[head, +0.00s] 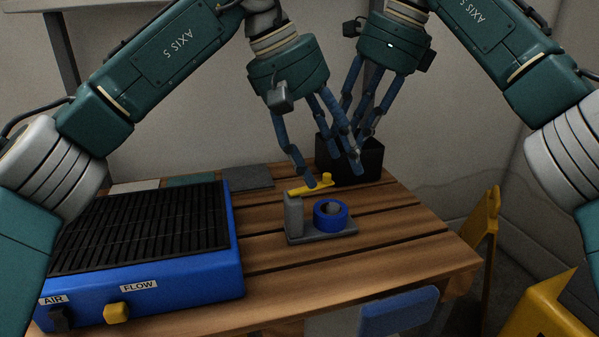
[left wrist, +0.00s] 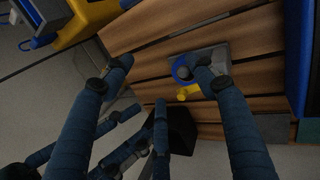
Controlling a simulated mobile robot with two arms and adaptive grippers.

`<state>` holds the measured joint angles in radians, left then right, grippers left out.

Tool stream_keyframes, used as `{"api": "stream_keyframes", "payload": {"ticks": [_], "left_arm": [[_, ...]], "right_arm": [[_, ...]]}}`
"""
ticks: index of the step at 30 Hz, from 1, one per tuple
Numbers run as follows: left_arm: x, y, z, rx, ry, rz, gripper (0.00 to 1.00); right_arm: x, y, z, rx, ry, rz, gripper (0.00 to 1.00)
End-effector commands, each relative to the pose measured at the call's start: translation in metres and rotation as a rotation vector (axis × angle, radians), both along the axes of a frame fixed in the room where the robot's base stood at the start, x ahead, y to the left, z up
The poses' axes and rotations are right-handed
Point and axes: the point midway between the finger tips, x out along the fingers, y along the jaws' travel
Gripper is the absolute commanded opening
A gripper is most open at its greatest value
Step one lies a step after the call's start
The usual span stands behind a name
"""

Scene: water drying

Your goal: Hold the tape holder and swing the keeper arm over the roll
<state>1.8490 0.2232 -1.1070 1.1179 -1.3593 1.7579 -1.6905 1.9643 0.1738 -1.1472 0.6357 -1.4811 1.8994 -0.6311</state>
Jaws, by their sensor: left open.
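The tape holder has a grey base (head: 322,237) and an upright grey post (head: 294,216) on the wooden table. A blue tape roll (head: 326,222) sits on the base, right of the post. The yellow keeper arm (head: 306,190) reaches from the post top toward the back right; in the left wrist view the keeper arm (left wrist: 189,93) lies beside the roll (left wrist: 181,70), not across it. My left gripper (head: 333,175) is open and empty above the holder, one fingertip close over the keeper arm. My right gripper (head: 355,138) is behind it, fingers overlapping the left ones; its opening is unclear.
A blue drying unit (head: 190,287) with a black slatted top and a yellow knob (head: 117,311) fills the table's left. A black box (head: 371,162) stands behind the holder. Flat cloths or pads (head: 249,178) lie at the back. The table right of the holder is clear.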

Motion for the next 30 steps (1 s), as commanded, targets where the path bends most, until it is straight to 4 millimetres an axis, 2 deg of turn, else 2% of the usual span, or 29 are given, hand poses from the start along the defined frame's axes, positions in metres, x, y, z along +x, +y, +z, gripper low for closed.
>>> {"api": "stream_keyframes", "payload": {"ticks": [1,4,10,17,30], "left_arm": [[0.007,0.004,-0.013,0.096,-0.022,-0.019,0.57],[0.019,0.02,-0.033,0.257,-0.055,-0.052,0.57],[0.033,0.044,-0.046,0.446,-0.088,-0.086,0.57],[0.038,0.051,-0.063,0.484,-0.091,-0.095,0.57],[0.047,0.053,-0.137,0.479,-0.09,-0.095,0.57]], "right_arm": [[0.0,0.0,0.0,0.0,0.0,0.0,0.31],[0.0,0.0,0.0,0.0,0.0,0.0,0.31],[0.0,0.0,0.0,0.0,0.0,0.0,0.31],[0.0,0.0,0.0,0.0,0.0,0.0,0.31],[0.0,0.0,0.0,0.0,0.0,0.0,0.31]]}}
